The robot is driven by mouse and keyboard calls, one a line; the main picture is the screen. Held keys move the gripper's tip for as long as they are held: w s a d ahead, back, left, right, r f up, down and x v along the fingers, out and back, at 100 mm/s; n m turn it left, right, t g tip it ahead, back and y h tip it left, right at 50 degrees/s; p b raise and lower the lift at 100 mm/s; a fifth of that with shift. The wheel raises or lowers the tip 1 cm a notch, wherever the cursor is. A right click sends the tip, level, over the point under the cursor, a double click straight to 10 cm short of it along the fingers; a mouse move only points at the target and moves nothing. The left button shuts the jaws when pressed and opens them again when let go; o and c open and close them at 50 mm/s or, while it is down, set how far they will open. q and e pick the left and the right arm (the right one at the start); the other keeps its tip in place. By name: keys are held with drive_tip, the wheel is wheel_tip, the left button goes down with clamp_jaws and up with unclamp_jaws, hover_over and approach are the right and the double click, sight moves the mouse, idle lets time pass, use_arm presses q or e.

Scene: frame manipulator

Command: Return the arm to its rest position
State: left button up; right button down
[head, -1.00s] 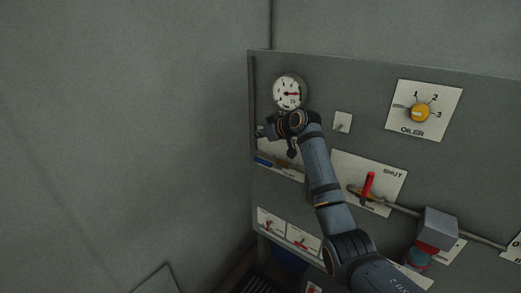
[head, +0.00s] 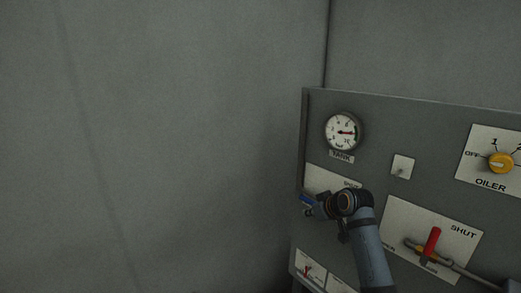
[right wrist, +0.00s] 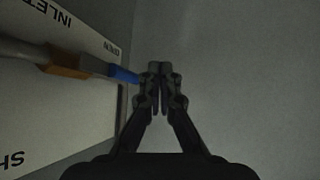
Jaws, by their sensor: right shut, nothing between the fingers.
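My right arm (head: 368,245) comes up from the bottom of the head view, in front of the grey control panel (head: 385,112). My right gripper (right wrist: 160,70) is shut and empty in the right wrist view, its fingertips together. A blue-tipped handle (right wrist: 123,74) with a brown middle lies just left of the fingertips in that view. Whether they touch is unclear. In the head view, the blue handle (head: 306,199) shows at the panel's left edge, partly hidden by my wrist. My left gripper is not in view.
The panel holds a round tank gauge (head: 342,132), a small switch plate (head: 402,167), a yellow oiler knob (head: 500,163) pointing to OFF, and a red valve handle (head: 432,241) on a pipe. Small red switches (head: 307,271) sit low left. Bare wall and free room lie left.

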drive_tip(key=s+d+f+m+g+h, duration=0.1)
drive_tip(key=s+f+g, duration=0.1)
drive_tip(key=s+f, duration=0.95)
drive_tip(key=s+d+f+m+g+h, duration=0.1)
drive_tip(key=s+f, duration=0.2)
drive_tip(key=s, duration=0.6)
drive_tip(key=s+d+f+m+g+h, duration=0.1)
drive_tip(key=s+f, duration=0.2)
drive_tip(key=s, duration=0.5)
drive_tip(key=s+d+f+m+g+h, duration=0.1)
drive_tip(key=s+f, duration=0.2)
drive_tip(key=s, duration=0.6)
drive_tip(key=s+d+f+g, duration=0.1)
drive_tip(key=s+f, duration=0.1)
drive_tip(key=f, duration=1.2)
drive_tip(key=s+d+f+g, duration=0.1)
drive_tip(key=s+d+f, duration=0.1)
drive_tip(key=f, duration=1.2)
drive_tip(key=s+f, duration=1.4)
drive_tip(key=s, duration=0.3)
drive_tip(key=shift+s+d+f+m+g, duration=0.25)
drive_tip(key=shift+s+f+m+g, duration=0.05)
drive_tip(key=shift+s+f+g, duration=0.1)
